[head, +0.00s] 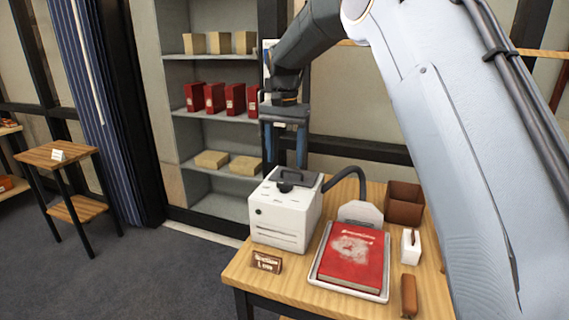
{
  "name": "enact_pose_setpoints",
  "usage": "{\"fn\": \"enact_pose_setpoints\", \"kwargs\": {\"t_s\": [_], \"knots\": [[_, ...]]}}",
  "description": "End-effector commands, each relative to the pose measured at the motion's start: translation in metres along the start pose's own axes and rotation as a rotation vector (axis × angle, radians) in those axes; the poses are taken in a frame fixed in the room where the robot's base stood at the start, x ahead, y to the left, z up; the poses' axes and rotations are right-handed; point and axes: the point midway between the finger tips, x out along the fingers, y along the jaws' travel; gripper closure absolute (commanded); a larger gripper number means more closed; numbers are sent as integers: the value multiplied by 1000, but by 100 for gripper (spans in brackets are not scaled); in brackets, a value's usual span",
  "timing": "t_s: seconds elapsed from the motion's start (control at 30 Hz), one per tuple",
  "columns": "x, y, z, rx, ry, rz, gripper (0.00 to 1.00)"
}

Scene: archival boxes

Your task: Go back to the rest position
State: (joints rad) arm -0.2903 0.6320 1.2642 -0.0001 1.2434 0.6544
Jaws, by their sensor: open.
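My arm reaches in from the right side of the head view and bends down over the table. My gripper (285,150) points downward with its two blue fingers apart and nothing between them. It hangs in front of the shelves, above and behind a white box-shaped machine (283,215) with a dark handle on top. How far the fingertips are from the machine is hard to tell.
The wooden table (240,282) holds a red book (350,260) on a tray (345,290), a brown box (404,204) and a small sign (266,262). Shelves (190,115) with red boxes (213,97) stand behind. A side table (56,155) stands left; the floor between is clear.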

Motion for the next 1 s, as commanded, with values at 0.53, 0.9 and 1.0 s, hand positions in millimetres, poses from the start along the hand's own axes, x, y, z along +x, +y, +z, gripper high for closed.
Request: {"fn": "enact_pose_setpoints", "kwargs": {"t_s": [0.53, 0.9, 1.0], "knots": [[22, 61, 19, -61, 10, -6, 41], [85, 207, 120, -234, 50, -18, 41], [103, 243, 158, -277, 61, -18, 41]]}}
